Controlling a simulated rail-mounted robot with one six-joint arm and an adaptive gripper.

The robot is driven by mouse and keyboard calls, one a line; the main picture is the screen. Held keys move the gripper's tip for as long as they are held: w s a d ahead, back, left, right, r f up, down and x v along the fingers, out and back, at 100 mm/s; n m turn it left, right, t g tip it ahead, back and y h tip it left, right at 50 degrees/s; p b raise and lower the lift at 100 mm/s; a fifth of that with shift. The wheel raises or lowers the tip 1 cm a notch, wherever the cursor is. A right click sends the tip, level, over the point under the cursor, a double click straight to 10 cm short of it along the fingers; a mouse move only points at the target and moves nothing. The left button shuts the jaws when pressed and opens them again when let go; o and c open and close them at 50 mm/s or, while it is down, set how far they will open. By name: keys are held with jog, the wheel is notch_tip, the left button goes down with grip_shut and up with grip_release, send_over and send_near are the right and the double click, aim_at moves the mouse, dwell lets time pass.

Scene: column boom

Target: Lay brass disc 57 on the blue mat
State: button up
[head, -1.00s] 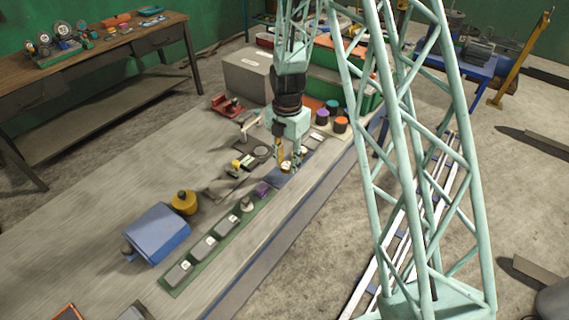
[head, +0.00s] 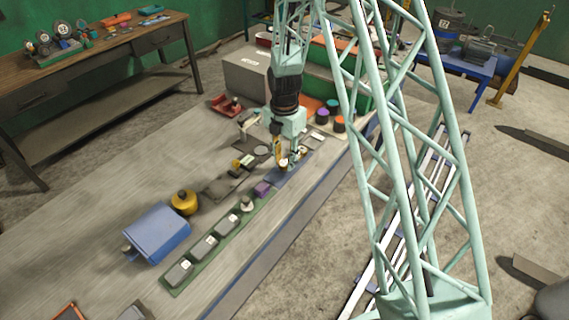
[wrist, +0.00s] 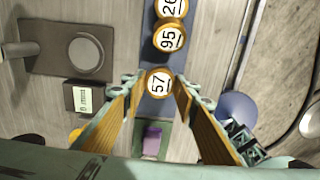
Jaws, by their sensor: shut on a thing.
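Brass disc 57 (wrist: 158,83) is between the fingertips of my gripper (wrist: 156,88), which is shut on it, its white numbered face towards the wrist camera. The blue mat (wrist: 155,108) lies below the disc in the wrist view. I cannot tell whether the disc touches the mat. Brass disc 95 (wrist: 170,38) and a disc that seems to read 26 (wrist: 171,7) are in a line beyond it, over the same blue strip. In the head view my gripper (head: 285,163) points down at the blue mat (head: 297,173); the disc is small there.
A purple block (head: 263,189) sits near the mat, on a green strip (head: 219,247) with several grey blocks. A dark plate with a round grey piece (wrist: 86,53) and a small display box (wrist: 83,98) lie left in the wrist view. A blue round thing (wrist: 238,108) is close on the right.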

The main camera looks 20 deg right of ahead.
aim_at(284, 162)
jog(key=shift+f, duration=0.85)
jog(key=shift+f, duration=0.2)
jog(key=o, duration=1)
jog(key=shift+r, duration=0.2)
jog(key=shift+r, duration=6)
